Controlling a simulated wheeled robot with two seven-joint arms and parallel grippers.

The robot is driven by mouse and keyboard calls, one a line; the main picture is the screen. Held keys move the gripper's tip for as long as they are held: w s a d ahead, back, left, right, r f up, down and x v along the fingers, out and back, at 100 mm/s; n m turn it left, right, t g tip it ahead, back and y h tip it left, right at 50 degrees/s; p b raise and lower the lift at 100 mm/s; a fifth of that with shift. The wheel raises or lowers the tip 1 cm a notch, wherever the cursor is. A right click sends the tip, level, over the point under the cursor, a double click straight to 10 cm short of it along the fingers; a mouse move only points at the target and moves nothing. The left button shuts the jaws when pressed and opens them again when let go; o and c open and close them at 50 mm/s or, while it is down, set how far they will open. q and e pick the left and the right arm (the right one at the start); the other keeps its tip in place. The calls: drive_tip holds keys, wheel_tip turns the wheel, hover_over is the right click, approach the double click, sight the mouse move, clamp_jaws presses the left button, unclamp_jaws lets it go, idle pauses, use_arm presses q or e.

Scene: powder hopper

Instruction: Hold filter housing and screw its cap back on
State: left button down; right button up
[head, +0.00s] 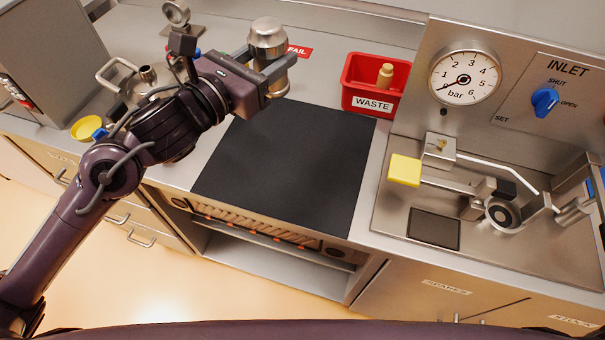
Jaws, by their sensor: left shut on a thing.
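My left gripper (278,72) reaches in from the left and is shut on the filter housing (280,88). It holds the housing beyond the top left part of the black mat. A domed, shiny metal cap (268,36) sits at the top of the housing, above the fingers. I cannot tell whether it is threaded on or only resting there. The fingers hide the middle of the housing. My right gripper is out of view.
The black mat (290,165) is clear. A red waste bin (353,97) holds a tan cylinder (385,74). A red FAIL label (299,50) lies behind the gripper. A yellow-handled lever (405,170) and pressure gauge (465,77) are at right. A metal vessel (148,78) stands left.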

use_arm(q)
drive_tip(key=s+d+m+g+h+b, duration=0.2)
drive_tip(key=d+m+g+h+b, duration=0.2)
drive_tip(key=d+g, duration=0.1)
drive_tip(key=shift+s+r, duration=0.25)
drive_tip(key=shift+s, duration=0.15)
wheel_tip(320, 180, down, 16)
drive_tip(key=shift+r, duration=0.15)
